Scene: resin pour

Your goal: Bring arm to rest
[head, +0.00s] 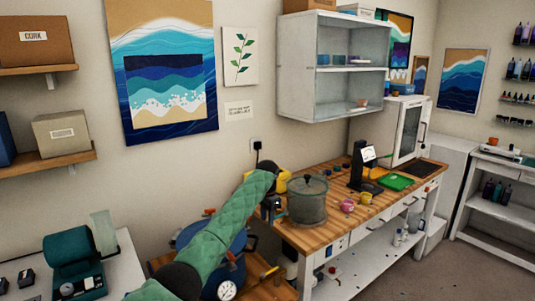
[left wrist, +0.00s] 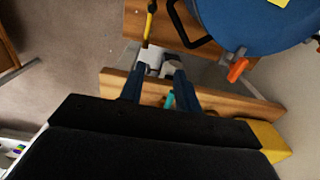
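My left arm, in a green quilted sleeve, reaches up across the middle of the head view. Its left gripper (head: 268,212) points down at the left end of the wooden workbench (head: 335,207), beside a lidded glass vessel (head: 307,202). In the left wrist view the two dark fingers of the left gripper (left wrist: 160,80) stand apart with nothing held between them. A small teal item (left wrist: 168,101) shows between them, in front of a wooden edge. My right gripper is in neither view.
A blue pressure pot (head: 237,262) with orange clamp handles stands below my arm; it also shows in the left wrist view (left wrist: 250,25). The bench holds pink and yellow cups (head: 347,206), a black stand (head: 362,172) and a green tray (head: 396,182). A wall cabinet (head: 335,75) hangs above.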

